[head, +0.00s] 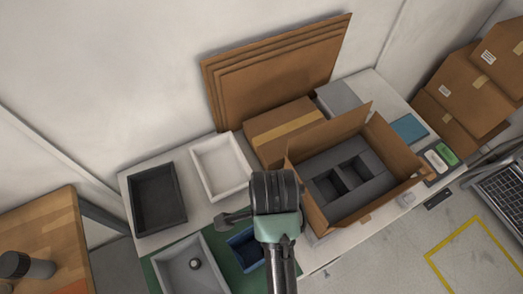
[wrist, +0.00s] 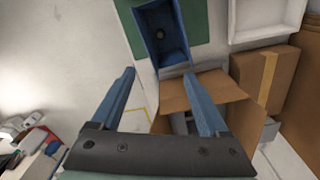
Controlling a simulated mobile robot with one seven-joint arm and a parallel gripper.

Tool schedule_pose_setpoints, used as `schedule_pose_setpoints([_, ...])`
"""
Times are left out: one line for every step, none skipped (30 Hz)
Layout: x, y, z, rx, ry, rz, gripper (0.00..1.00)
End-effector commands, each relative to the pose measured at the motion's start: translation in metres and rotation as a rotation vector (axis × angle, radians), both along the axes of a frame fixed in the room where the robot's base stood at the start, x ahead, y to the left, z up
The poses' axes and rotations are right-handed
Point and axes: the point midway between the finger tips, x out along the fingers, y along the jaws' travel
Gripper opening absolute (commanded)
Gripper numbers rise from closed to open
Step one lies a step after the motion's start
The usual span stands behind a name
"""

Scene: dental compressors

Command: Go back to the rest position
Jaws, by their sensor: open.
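My gripper (wrist: 158,74) shows in the wrist view with its two blue fingers wide apart and nothing between them. In the head view my arm reaches up over the front of the table, and its dark wrist hides part of the scene; the fingers are not clear there. A small blue bin (wrist: 179,49) lies beyond the fingertips in the wrist view, with a small dark round thing inside. In the head view this blue bin (head: 244,251) is partly hidden by my arm.
An open cardboard box (head: 375,205) with a dark grey divided insert stands right of my arm. A black tray (head: 158,200), a white tray (head: 220,165) and a grey tray (head: 172,272) holding a small round part are to the left. Flat cardboard (head: 275,75) leans on the wall.

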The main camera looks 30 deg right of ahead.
Motion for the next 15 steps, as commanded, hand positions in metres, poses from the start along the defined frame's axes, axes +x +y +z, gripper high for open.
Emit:
schedule_pose_setpoints([0.000, 0.000, 0.000, 0.000, 0.000, 0.000, 0.78])
schedule_pose_setpoints([0.000, 0.000, 0.000, 0.000, 0.000, 0.000, 0.78])
schedule_pose_setpoints([0.000, 0.000, 0.000, 0.000, 0.000, 0.000, 0.78])
schedule_pose_setpoints([0.000, 0.000, 0.000, 0.000, 0.000, 0.000, 0.78])
schedule_pose_setpoints([0.000, 0.000, 0.000, 0.000, 0.000, 0.000, 0.78])
schedule_pose_setpoints([0.000, 0.000, 0.000, 0.000, 0.000, 0.000, 0.78])
schedule_pose_setpoints([0.000, 0.000, 0.000, 0.000, 0.000, 0.000, 0.78])
schedule_pose_setpoints([0.000, 0.000, 0.000, 0.000, 0.000, 0.000, 0.78])
schedule_pose_setpoints([0.000, 0.000, 0.000, 0.000, 0.000, 0.000, 0.78])
schedule_pose_setpoints([0.000, 0.000, 0.000, 0.000, 0.000, 0.000, 0.78])
schedule_pose_setpoints([0.007, -0.002, 0.000, -0.010, -0.025, 0.019, 0.78])
schedule_pose_setpoints([0.020, -0.004, 0.002, -0.030, -0.071, 0.057, 0.78])
schedule_pose_setpoints([0.032, -0.007, 0.006, -0.050, -0.116, 0.094, 0.78])
schedule_pose_setpoints([0.046, -0.009, 0.011, -0.076, -0.170, 0.140, 0.78])
schedule_pose_setpoints([0.068, -0.012, 0.020, -0.118, -0.251, 0.209, 0.78])
